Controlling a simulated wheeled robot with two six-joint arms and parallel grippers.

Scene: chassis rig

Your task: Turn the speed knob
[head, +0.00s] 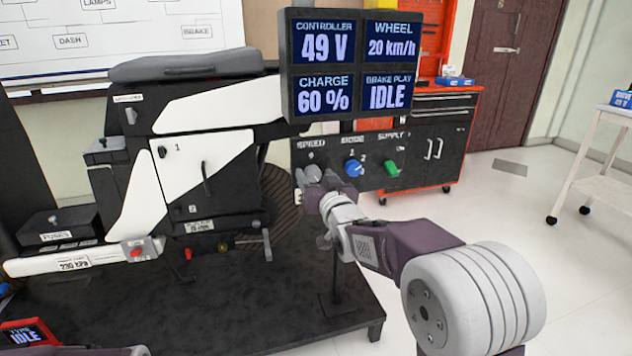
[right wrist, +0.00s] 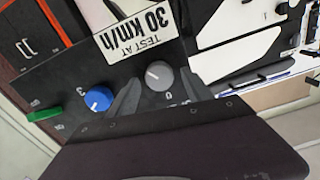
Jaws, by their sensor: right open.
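The grey speed knob (right wrist: 159,75) sits on the dark control panel (head: 377,178), under the SPEED label at its left end. In the head view the knob (head: 313,172) is partly hidden by my right gripper (head: 326,187). In the right wrist view, which is upside down, the two dark fingers of the gripper (right wrist: 158,88) are apart, one on each side of the knob. I cannot tell whether they touch it. The display (head: 350,65) above reads 49 V, wheel 20 km/h, charge 60 % and brake play IDLE. My left gripper is out of sight.
A blue mode knob (right wrist: 98,98) and a green supply knob (right wrist: 45,114) share the panel. A "TEST AT 30 km/h" label (right wrist: 128,37) shows beside the speed knob. The black and white scooter chassis (head: 190,150) stands to the left. Open floor (head: 530,240) lies right.

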